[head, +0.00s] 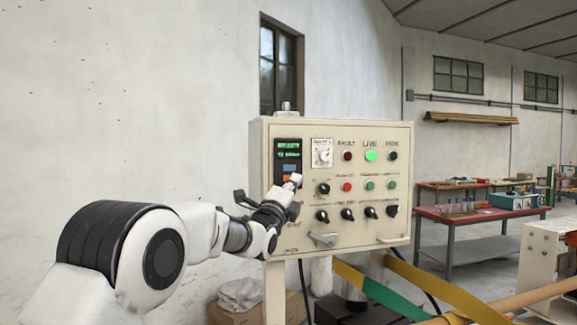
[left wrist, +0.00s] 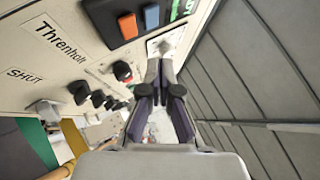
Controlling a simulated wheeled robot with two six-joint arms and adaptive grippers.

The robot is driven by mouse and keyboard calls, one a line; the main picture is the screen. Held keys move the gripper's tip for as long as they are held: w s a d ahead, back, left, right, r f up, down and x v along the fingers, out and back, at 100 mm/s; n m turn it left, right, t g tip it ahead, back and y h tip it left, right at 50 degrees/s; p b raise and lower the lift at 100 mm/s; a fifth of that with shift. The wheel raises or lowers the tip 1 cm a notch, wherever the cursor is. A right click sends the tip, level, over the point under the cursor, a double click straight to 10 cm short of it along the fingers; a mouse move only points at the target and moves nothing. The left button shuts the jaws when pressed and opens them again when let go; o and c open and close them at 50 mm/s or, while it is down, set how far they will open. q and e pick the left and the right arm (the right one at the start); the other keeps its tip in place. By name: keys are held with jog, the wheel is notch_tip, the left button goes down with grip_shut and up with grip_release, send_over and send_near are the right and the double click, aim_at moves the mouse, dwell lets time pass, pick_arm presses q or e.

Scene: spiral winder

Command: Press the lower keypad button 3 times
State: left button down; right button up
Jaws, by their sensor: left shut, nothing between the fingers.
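The keypad (head: 287,156) is a dark module at the upper left of the cream control panel (head: 404,229), with a green lit display above a blue button and an orange button. In the left wrist view the blue button (left wrist: 152,15) and the orange button (left wrist: 128,25) show large at the top. The orange one is farther from the display, so it is the lower. My left gripper (head: 295,180) is shut and empty, in front of the keypad's lower part. Its closed fingertips (left wrist: 161,60) appear beside the buttons; I cannot tell whether they touch anything. My right gripper is not in view.
Black knobs (head: 322,216), a red button (head: 346,187) and a lit green lamp (head: 370,155) sit right of the keypad. A bent metal handle (head: 322,239) juts out below. A red-topped bench (head: 478,217) stands at the right. The plain wall fills the left.

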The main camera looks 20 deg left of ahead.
pick_arm(q)
jog(key=w, duration=0.1)
jog(key=w+a+p, duration=0.1)
jog(key=shift+w+a+f, duration=0.15)
jog(key=shift+w, duration=0.15)
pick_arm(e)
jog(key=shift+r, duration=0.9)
pick_arm(q)
jog(key=shift+w, duration=0.15)
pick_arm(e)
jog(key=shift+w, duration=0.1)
pick_arm(q)
jog(key=shift+w+a, duration=0.25)
jog(key=shift+a, duration=0.05)
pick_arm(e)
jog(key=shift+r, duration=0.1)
